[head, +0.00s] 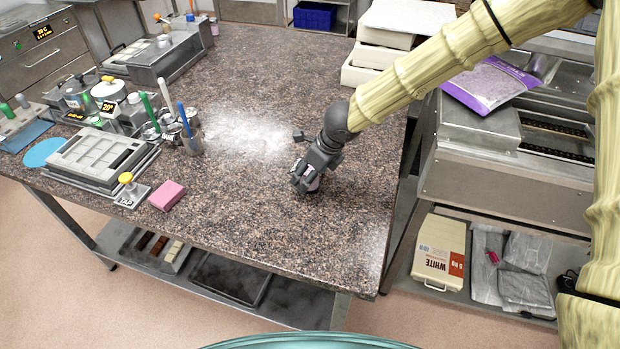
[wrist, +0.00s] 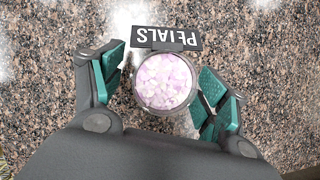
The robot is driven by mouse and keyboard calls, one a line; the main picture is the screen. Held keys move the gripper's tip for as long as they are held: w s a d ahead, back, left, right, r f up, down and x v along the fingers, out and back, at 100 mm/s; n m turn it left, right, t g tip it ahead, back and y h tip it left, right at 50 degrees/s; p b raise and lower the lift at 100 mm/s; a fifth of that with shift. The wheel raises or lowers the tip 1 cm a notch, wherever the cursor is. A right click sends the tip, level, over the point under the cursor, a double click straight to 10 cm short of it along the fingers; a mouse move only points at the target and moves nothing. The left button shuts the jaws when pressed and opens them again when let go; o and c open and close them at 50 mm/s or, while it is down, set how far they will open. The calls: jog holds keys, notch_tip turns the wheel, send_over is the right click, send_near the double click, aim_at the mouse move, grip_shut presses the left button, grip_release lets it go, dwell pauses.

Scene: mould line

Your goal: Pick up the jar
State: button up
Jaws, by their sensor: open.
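The jar (wrist: 166,82) is round, with pale pink and white petals showing inside its rim. A black label reading "PETALS" (wrist: 167,38) stands at its far side in the wrist view. My gripper (wrist: 160,95) is open, with one green-padded finger on each side of the jar.
To the left are a pink sponge-like block (head: 167,196), a "TAP" stand (head: 131,192), a mould tray (head: 98,158) and cups with tools (head: 190,140). White boxes (head: 372,68) stand at the back right.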

jog(key=shift+a+f, duration=0.1)
jog(key=shift+f, duration=0.1)
jog(key=shift+w+f, duration=0.5)
jog(key=shift+s+r, duration=0.25)
jog(key=shift+s, duration=0.05)
jog(key=c, duration=0.5)
jog(key=shift+f, duration=0.1)
jog(key=c, duration=0.7)
jog(key=shift+o, duration=0.2)
